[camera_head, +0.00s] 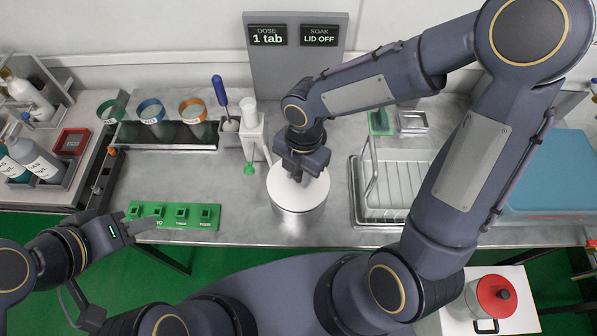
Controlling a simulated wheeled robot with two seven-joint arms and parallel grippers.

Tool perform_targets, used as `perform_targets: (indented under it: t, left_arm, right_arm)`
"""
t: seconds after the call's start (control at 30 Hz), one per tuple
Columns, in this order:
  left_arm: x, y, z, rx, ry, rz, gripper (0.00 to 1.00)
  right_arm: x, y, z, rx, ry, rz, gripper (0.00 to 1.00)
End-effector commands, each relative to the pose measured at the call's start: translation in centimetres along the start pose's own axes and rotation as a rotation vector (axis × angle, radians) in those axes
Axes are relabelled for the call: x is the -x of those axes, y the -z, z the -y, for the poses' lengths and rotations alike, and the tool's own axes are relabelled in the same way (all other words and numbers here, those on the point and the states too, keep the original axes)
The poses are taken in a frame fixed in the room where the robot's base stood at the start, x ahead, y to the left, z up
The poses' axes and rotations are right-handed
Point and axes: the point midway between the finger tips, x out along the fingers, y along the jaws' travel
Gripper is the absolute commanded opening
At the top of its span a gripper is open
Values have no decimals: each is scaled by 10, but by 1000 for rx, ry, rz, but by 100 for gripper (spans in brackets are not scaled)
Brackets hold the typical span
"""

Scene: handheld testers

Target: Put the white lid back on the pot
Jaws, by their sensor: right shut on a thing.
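The steel pot (297,221) stands on the metal bench, near its middle. The round white lid (313,198) is over the pot's mouth and covers it. I cannot tell whether it rests on the rim or is held just above it. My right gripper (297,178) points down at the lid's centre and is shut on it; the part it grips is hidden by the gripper. My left gripper (145,222) is empty, low at the left by the bench's front edge, with its fingers apart.
A green button strip (172,216) lies near my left gripper. A white dispenser (251,130) and several colored-rim cups (193,110) stand behind. A wire rack (397,187) is right of the pot. A red-lidded pot (491,297) stands at the lower right. A sign panel (293,60) reads "LID OFF".

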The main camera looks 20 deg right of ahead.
Motion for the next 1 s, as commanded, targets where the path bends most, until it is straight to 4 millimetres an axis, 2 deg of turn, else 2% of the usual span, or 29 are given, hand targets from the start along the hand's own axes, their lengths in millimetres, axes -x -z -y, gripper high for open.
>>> perform_targets:
  t: [0.8, 0.83, 0.97, 1.0]
  left_arm:
    - [-8, -4, 4, 0, 0, 0, 36]
    - [-8, -4, 4, 0, 0, 0, 36]
    - [-8, -4, 4, 0, 0, 0, 36]
    - [-8, -4, 4, 0, 0, 0, 36]
  right_arm:
    - [-15, -2, 0, -1, -1, 0, 2]
    - [-15, -2, 0, -1, -1, 0, 30]
    - [-15, -2, 0, -1, -1, 0, 47]
    - [-15, -2, 0, -1, -1, 0, 48]
